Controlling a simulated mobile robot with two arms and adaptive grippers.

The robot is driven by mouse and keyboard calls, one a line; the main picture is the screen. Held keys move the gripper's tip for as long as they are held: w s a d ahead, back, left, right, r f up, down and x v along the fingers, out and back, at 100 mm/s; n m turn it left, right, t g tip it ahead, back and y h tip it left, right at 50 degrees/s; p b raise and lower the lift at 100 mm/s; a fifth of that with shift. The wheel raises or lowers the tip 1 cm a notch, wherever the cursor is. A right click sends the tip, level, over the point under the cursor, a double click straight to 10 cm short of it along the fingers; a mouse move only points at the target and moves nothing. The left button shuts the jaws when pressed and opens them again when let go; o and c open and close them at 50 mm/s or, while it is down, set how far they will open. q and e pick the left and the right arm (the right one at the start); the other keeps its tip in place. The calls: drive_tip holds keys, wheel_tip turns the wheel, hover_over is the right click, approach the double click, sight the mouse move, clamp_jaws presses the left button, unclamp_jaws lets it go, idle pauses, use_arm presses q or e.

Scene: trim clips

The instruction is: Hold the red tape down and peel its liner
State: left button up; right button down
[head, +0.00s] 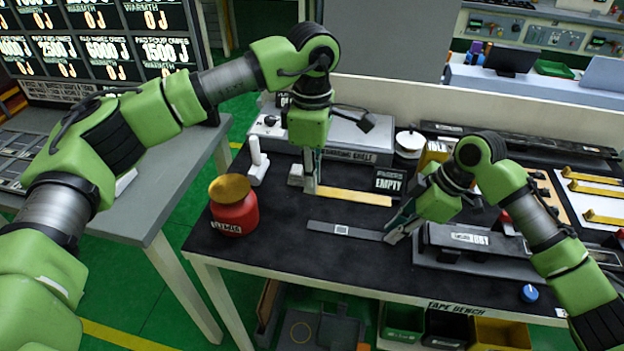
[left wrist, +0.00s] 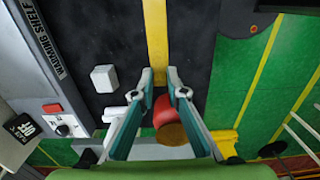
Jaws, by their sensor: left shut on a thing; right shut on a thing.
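No strip that looks red shows in either view. A yellow strip (head: 355,197) lies flat on the black bench mat; it also shows in the left wrist view (left wrist: 155,35). My left gripper (head: 311,190) points down at its left end, shut on it, with the strip's end between the fingertips (left wrist: 159,76). A dark grey strip (head: 367,235) with a small pale square frame lies nearer the front. My right gripper (head: 390,238) is shut at its right end, which the fingers partly hide.
A red pot (head: 236,215) with a yellow top stands left of my left gripper. A small white block (head: 296,174) and a grey shelf unit (head: 345,138) are behind. A black EMPTY box (head: 389,181) stands near the yellow strip's right end. A blue knob (head: 529,293) is front right.

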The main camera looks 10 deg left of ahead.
use_arm(q)
drive_tip(key=shift+r, duration=2.15)
use_arm(e)
drive_tip(key=c, duration=1.9)
unclamp_jaws()
